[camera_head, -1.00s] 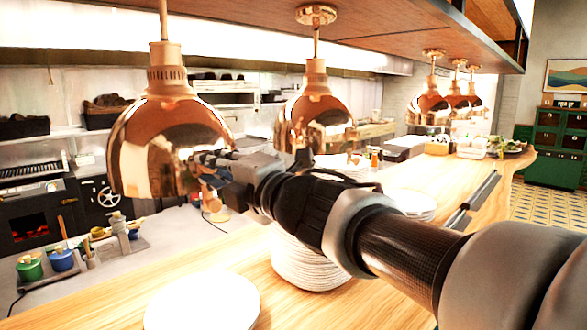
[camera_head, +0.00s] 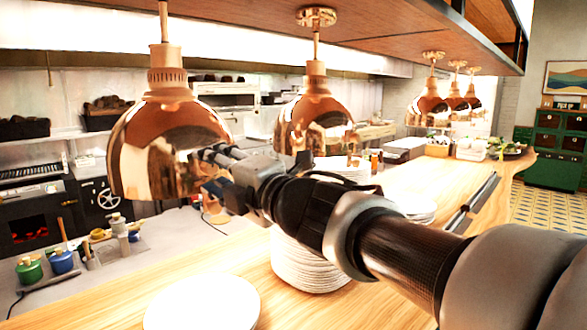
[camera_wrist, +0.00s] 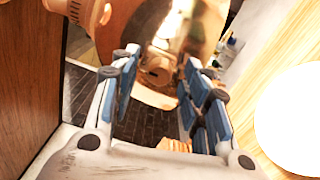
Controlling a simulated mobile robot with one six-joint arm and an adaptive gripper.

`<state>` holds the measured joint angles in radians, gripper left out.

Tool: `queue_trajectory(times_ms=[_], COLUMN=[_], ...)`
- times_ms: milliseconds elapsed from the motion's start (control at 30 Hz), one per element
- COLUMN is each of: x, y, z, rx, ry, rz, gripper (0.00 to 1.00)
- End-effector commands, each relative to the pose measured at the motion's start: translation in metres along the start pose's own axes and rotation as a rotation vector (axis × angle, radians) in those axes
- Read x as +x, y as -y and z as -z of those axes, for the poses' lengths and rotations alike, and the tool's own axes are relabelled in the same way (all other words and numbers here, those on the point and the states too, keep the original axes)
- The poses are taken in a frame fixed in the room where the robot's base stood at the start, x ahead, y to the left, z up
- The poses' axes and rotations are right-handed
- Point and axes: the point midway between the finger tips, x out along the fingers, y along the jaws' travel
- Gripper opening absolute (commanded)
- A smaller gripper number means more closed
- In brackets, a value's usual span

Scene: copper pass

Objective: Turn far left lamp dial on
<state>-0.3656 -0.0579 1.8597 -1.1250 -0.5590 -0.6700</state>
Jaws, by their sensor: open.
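The far left copper lamp (camera_head: 168,145) hangs from a rod on the left in the head view. Its shiny dome fills the upper middle of the wrist view (camera_wrist: 160,22), with its ribbed neck at the upper left. My gripper (camera_head: 207,154) is in front of the dome's right side. In the wrist view its blue-padded fingers (camera_wrist: 155,78) are spread apart, with nothing held between them. A small round copper shape shows between the fingers; I cannot tell whether it is the dial or a reflection. No dial is clearly visible in the head view.
A second copper lamp (camera_head: 315,122) hangs close to the right of my gripper. Stacked plates (camera_head: 308,266) stand on the wooden counter (camera_head: 110,305) below my arm. Several more lamps hang farther back. A wooden panel (camera_wrist: 28,85) lies at the left in the wrist view.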

Motion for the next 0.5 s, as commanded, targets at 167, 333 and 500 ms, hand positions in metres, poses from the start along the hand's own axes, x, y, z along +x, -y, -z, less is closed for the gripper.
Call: queue_trajectory(times_ms=[167,333,500], x=[-0.019,-0.056,-0.090], y=[-0.001,-0.001,-0.001], z=[-0.001,-0.001,-0.002], rx=[0.000,-0.002,-0.002], ry=[0.003,0.005,0.005], rz=[-0.001,-0.002,-0.001], gripper=[0.42,0.42,0.42])
